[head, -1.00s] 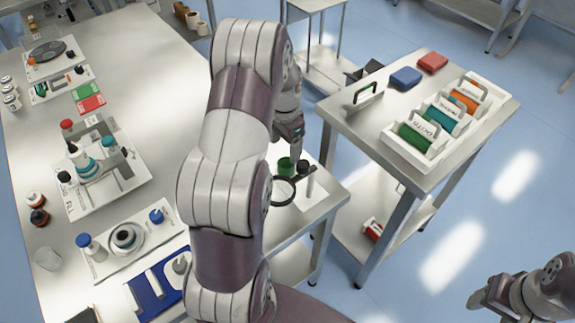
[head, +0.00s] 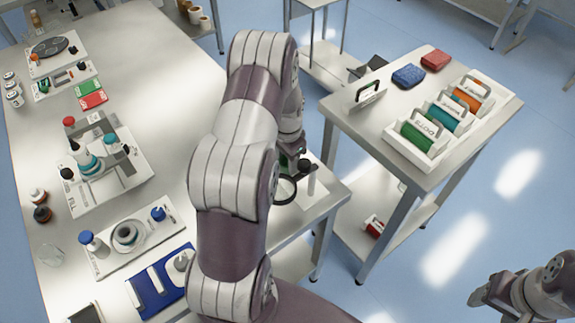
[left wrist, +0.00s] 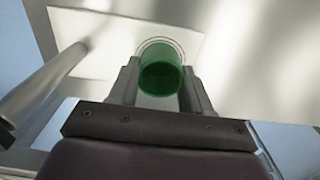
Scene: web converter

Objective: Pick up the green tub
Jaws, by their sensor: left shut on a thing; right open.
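The green tub (left wrist: 160,77) is between the two fingers of my left gripper (left wrist: 160,92) in the left wrist view. The fingers are shut on its sides. In the head view my own left arm hides most of the tub, and only a bit of green shows by the left gripper (head: 290,155). Whether the tub still touches the surface below cannot be told. My right gripper (head: 477,298) is at the lower right of the head view, away from the tables and open.
A side table (head: 395,95) at the right holds a white rack of colored cartridges (head: 440,160). The long table (head: 185,110) has several trays.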

